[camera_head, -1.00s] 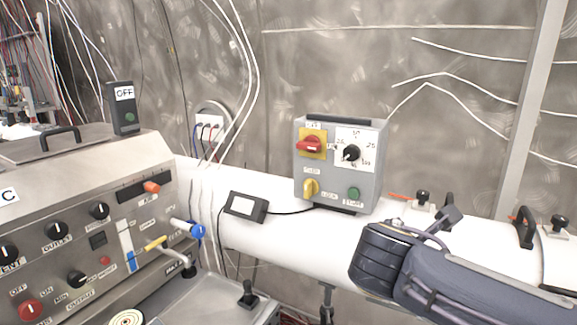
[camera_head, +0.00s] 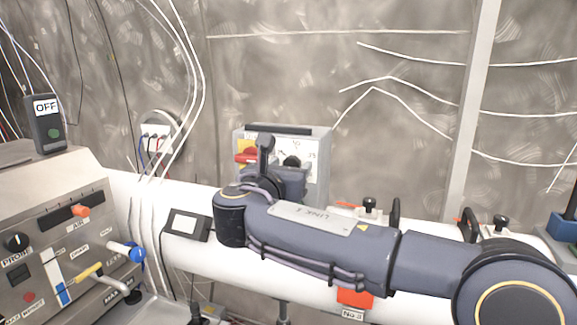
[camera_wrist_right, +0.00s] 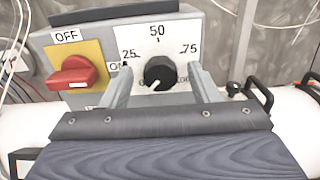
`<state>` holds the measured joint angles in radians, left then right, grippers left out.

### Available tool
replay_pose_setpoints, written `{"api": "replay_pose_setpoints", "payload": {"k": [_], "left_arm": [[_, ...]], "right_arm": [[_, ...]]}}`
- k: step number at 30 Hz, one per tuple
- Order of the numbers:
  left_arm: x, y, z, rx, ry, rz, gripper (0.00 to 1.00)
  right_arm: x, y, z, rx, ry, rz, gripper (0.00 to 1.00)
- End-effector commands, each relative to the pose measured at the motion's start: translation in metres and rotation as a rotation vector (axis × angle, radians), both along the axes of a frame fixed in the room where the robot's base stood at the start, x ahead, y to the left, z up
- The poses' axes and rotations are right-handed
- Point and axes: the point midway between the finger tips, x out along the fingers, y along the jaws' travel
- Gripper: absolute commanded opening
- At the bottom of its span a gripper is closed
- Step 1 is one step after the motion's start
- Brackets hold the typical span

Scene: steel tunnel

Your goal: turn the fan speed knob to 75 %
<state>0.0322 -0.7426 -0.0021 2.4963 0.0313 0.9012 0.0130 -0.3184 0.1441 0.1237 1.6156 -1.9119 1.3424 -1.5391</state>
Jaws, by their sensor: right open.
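The fan speed knob (camera_wrist_right: 160,73) is black and round, on a white dial plate marked 25, 50 and 75 on a grey control box (camera_head: 322,160). Its light pointer mark appears to face lower left, near the 0 end. In the head view the knob (camera_head: 291,162) is partly hidden by my right arm. My right gripper (camera_wrist_right: 161,78) is open, with one finger left and one right of the knob; I cannot tell whether either touches it. In the head view the right gripper (camera_head: 284,178) is in front of the box. My left gripper is not in view.
A red rotary switch (camera_wrist_right: 74,74) on a yellow plate, labelled OFF and ON, sits left of the dial. The box's lower controls are hidden by my arm. The white pipe (camera_head: 225,262) runs below. A machine console (camera_head: 50,215) stands at left.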

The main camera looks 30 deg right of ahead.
Motion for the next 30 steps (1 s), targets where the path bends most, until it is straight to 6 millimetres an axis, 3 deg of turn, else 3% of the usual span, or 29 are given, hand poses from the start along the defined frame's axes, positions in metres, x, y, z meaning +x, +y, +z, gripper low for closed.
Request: {"api": "replay_pose_setpoints", "payload": {"k": [8, 18, 30], "left_arm": [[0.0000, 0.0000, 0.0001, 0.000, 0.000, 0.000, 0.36], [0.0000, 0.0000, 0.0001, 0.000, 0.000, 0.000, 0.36], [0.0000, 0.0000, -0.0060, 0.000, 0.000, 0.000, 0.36]], "right_arm": [[0.0013, -0.0019, -0.0004, 0.001, 0.001, -0.001, 0.55], [0.0011, -0.0017, -0.0005, 0.001, 0.001, -0.001, 0.11], [0.0011, -0.0014, -0.0020, 0.052, -0.059, 0.000, 0.11]]}}
